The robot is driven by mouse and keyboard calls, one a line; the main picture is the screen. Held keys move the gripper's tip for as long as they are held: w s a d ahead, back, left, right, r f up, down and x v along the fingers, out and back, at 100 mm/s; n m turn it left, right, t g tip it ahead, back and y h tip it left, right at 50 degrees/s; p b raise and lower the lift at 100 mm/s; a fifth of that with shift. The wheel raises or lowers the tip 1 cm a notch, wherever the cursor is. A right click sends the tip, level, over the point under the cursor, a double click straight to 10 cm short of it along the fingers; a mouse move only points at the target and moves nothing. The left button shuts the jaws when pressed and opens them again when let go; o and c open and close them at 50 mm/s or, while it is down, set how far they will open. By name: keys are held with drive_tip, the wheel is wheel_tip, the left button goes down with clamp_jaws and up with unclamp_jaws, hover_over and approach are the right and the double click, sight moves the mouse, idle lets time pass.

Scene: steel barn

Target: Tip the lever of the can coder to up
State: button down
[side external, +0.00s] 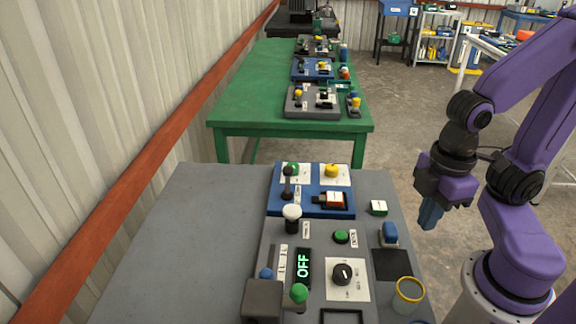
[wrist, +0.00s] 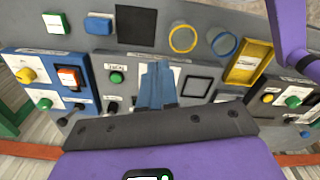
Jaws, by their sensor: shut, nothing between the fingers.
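The label naming the can coder is too small to read, so I cannot tell which lever is its own. A black stick lever (side external: 287,184) stands on the blue panel (side external: 312,212) in the side view. A white-topped black lever (side external: 292,215) is on the grey panel (side external: 323,236) in front of it. A green ball handle (side external: 299,293) sits beside a dark box near the bottom. My gripper (side external: 429,218) is shut and empty, right of the panels and apart from them. Its blue fingertips (wrist: 155,85) show in the wrist view, hiding part of the grey panel.
The grey panel has a lit OFF display (side external: 303,266), a green button (side external: 341,237) and a black rotary knob (side external: 342,272). A blue block (side external: 389,234) and a yellow-rimmed cup (side external: 410,290) stand at right. The grey table's left side (side external: 180,240) is clear.

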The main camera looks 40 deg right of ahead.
drive_tip(key=w+m+g+y, duration=0.35)
drive_tip(key=w+m, duration=0.55)
drive_tip(key=w, duration=1.1)
drive_tip(key=w+d+f+m+t+y, duration=0.3)
drive_tip(key=w+d+m+t+y, duration=0.25)
drive_tip(key=w+d, duration=0.9)
approach(288, 179)
drive_tip(key=d+f, duration=0.1)
drive_tip(key=w+d+f, duration=0.1)
drive_tip(key=f, duration=0.1)
drive_tip(key=shift+d+g, duration=0.1)
drive_tip(key=shift+g, duration=0.3)
drive_tip(key=a, duration=0.3)
drive_tip(key=shift+w+a+f, duration=0.1)
drive_tip(key=shift+w+f, duration=0.05)
drive_tip(key=shift+w, duration=0.15)
drive_tip(key=shift+w+a, duration=0.1)
drive_tip(key=shift+a, duration=0.45)
